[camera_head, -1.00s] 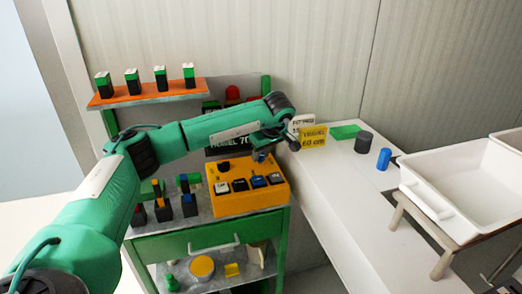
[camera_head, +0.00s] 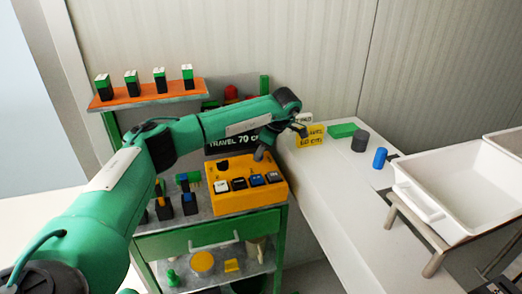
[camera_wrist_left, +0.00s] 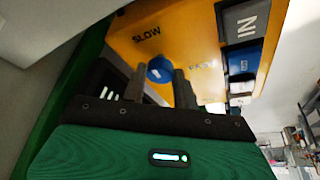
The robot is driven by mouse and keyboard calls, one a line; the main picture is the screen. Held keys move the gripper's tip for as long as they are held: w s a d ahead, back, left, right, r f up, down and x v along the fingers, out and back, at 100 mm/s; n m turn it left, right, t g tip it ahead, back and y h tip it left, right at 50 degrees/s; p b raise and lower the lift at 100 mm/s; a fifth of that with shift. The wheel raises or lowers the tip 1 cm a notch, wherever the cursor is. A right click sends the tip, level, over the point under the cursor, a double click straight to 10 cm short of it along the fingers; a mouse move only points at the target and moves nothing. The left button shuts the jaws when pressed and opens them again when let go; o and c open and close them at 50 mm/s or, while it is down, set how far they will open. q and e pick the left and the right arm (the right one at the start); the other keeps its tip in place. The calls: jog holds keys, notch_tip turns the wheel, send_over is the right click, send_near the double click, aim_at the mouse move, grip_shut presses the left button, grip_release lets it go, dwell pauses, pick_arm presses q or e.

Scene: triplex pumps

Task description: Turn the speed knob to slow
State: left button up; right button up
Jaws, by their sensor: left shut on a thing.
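The yellow control box (camera_head: 240,202) stands on the green-framed cart, with a row of buttons along its front. In the left wrist view the box (camera_wrist_left: 190,30) carries the printed words SLOW at left and FAST at right. The blue speed knob (camera_wrist_left: 159,69) sits between and below these words. My left gripper (camera_wrist_left: 160,80) is shut on the knob, a dark finger on either side. In the head view my left gripper (camera_head: 260,154) is at the back right of the box and the knob cannot be made out. The knob's pointer is not readable. My right gripper is not in view.
A black knob (camera_head: 224,166) is at the box's back left. Upright levers (camera_head: 188,195) stand left of the box. Yellow sign cards (camera_head: 310,137) stand close to my left wrist. An orange shelf (camera_head: 150,93) holds several green-black blocks. The white table (camera_head: 340,200) is mostly clear.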

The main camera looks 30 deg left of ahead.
pick_arm(q)
jog(key=shift+r, duration=0.1)
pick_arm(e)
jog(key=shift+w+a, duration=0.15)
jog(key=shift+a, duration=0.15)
pick_arm(q)
jog(key=o, duration=1)
jog(key=shift+c, duration=0.2)
jog(key=shift+w+d+r, duration=0.1)
jog(key=shift+d+r, duration=0.05)
jog(key=shift+r, duration=0.1)
jog(key=v, duration=1.3)
jog(key=shift+b, duration=0.45)
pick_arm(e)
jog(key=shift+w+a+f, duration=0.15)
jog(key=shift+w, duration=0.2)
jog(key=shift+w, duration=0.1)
